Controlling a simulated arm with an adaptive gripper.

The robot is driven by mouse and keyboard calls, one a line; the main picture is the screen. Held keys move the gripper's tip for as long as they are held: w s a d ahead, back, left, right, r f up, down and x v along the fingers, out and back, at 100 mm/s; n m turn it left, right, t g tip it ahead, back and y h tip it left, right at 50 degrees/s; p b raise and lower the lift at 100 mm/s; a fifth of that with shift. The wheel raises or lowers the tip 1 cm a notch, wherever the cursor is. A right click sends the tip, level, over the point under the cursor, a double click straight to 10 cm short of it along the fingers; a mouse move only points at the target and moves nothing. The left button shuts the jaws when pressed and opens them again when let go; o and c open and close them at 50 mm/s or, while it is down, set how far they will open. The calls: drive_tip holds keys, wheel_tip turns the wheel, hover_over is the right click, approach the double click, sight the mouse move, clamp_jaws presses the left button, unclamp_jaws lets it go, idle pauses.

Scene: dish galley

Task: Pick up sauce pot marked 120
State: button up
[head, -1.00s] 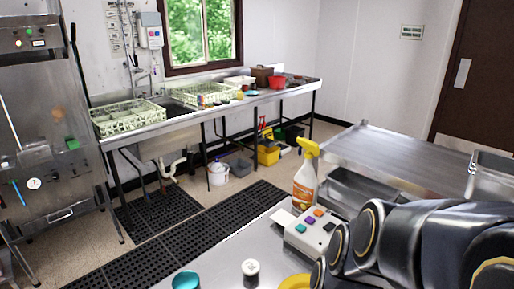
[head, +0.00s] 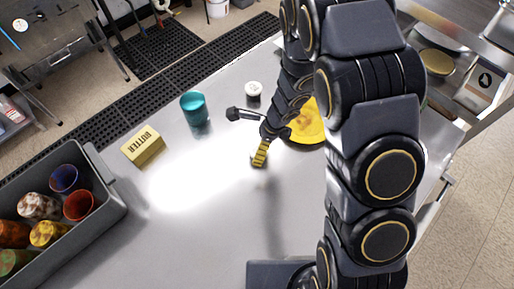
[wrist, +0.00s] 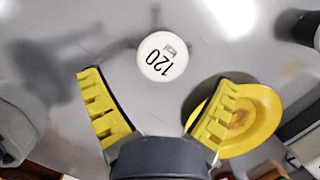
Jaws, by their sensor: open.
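The sauce pot marked 120 shows its round white lid (wrist: 162,56) with dark figures in the wrist view, ahead of and between my fingers. In the head view a small white-topped pot (head: 253,88) stands on the steel counter, just beyond my gripper. My gripper (head: 259,153) has yellow ridged fingers and hangs over the counter. In the wrist view the gripper (wrist: 155,115) is spread wide with nothing between its fingers. The pot's sides are mostly hidden from above in the wrist view.
A yellow plate (head: 308,128) lies right of my gripper, partly behind my arm. A teal cup (head: 193,108) and a butter block (head: 143,146) stand to the left. A grey bin (head: 96,216) of several cups is at lower left. Bare counter lies in front.

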sight(255, 152)
drive_tip(key=x, duration=0.5)
drive_tip(key=shift+w, duration=0.1)
drive_tip(key=shift+a+f, duration=0.1)
drive_tip(key=shift+f, duration=0.35)
drive_tip(key=c, duration=1.2)
